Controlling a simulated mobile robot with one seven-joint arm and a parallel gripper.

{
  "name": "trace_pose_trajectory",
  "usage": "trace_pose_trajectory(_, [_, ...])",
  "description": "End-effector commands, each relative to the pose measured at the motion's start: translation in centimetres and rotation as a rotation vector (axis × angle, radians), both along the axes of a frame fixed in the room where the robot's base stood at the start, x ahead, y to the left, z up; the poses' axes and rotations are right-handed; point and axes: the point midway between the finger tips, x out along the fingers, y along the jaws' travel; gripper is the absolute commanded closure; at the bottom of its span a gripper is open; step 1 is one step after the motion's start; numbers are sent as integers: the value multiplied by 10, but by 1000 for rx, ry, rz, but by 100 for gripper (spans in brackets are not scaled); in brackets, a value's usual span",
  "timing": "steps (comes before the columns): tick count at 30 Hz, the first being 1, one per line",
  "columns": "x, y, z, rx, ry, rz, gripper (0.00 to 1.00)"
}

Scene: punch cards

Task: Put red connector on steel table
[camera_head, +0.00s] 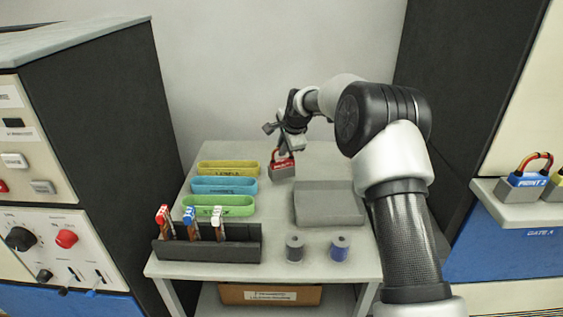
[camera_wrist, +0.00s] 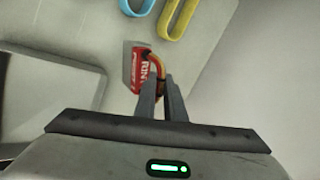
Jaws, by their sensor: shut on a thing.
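The red connector (camera_head: 283,170) has a red labelled face, a grey body and an orange-red cable loop. It also shows in the wrist view (camera_wrist: 141,69). My gripper (camera_head: 285,150) is shut on its cable loop; the two fingers show close together in the wrist view (camera_wrist: 160,93). The connector hangs over or at the back part of the steel table (camera_head: 330,164), between the coloured trays and a grey block. I cannot tell whether its underside touches the top.
Yellow (camera_head: 229,167), blue (camera_head: 224,185) and green (camera_head: 219,205) trays line the left. A black rack (camera_head: 207,250) holds several brushes or tools in front. A grey block (camera_head: 323,202) and two spools (camera_head: 340,248) sit right. A blue connector (camera_head: 522,187) stands on a right shelf.

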Motion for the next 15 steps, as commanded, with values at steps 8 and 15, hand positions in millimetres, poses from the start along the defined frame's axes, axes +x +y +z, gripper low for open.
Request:
trace_pose_trajectory(8, [0, 0, -39, 1, 0, 1, 100])
trace_pose_trajectory(15, [-1, 0, -40, 0, 3, 1, 79])
